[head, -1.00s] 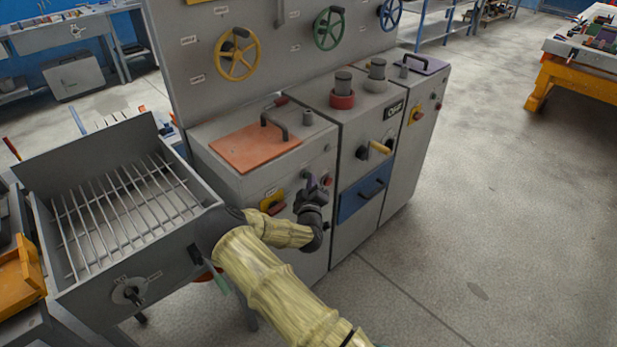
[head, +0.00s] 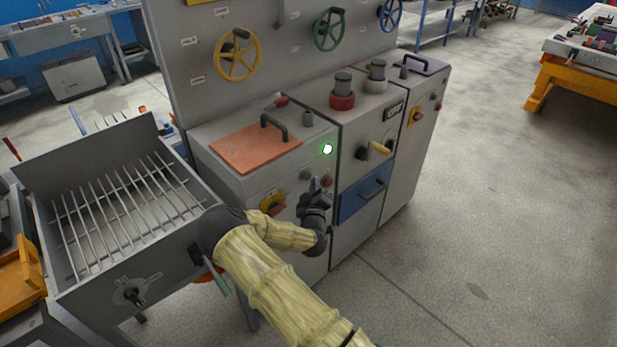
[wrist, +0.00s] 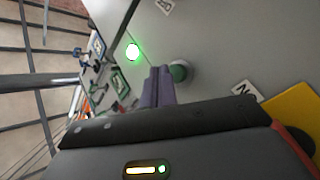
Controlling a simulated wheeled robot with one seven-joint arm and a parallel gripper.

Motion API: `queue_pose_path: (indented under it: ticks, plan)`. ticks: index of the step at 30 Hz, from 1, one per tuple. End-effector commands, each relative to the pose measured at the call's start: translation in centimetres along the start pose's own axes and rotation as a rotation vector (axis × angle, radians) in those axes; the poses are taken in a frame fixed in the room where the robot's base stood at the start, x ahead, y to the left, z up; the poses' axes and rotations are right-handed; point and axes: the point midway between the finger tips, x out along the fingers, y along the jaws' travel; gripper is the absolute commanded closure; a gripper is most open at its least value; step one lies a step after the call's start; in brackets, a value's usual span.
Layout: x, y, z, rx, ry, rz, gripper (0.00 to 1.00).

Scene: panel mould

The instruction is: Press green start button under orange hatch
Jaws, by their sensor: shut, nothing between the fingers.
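The orange hatch (head: 255,148) lies closed on top of the left grey cabinet, with a dark handle on it. The green start button (head: 306,174) is on the cabinet's front face below the hatch. It also shows in the wrist view (wrist: 181,71), just right of the fingertips. My gripper (head: 316,184) is shut and empty in front of that face, near the button and seemingly a little off it. In the wrist view the closed purple-grey fingers (wrist: 157,86) point towards the panel. A round lamp (head: 327,149) above the button glows white-green; the wrist view shows it too (wrist: 132,51).
A yellow plate with a red switch (head: 272,202) is to the left. A grey grill-like tray (head: 190,240) stands close left of my arm. The floor at right is clear.

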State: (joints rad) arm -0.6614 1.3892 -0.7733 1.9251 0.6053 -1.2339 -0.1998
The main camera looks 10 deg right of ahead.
Motion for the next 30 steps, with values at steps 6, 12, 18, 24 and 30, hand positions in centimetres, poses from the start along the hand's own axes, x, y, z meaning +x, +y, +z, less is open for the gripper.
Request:
queue_pose_path:
  ticks: [6,12,18,24,30]
  plan:
    - [0.0,0.0,0.0,0.000,-0.001,0.000,1.00]
    - [-0.7,0.6,0.6,0.000,-0.003,0.000,1.00]
    - [-1.9,1.4,1.4,-0.001,-0.004,-0.001,1.00]
    - [-3.0,2.2,2.2,-0.002,-0.003,0.000,1.00]
    - [-3.5,2.5,2.6,0.000,-0.002,0.000,1.00]
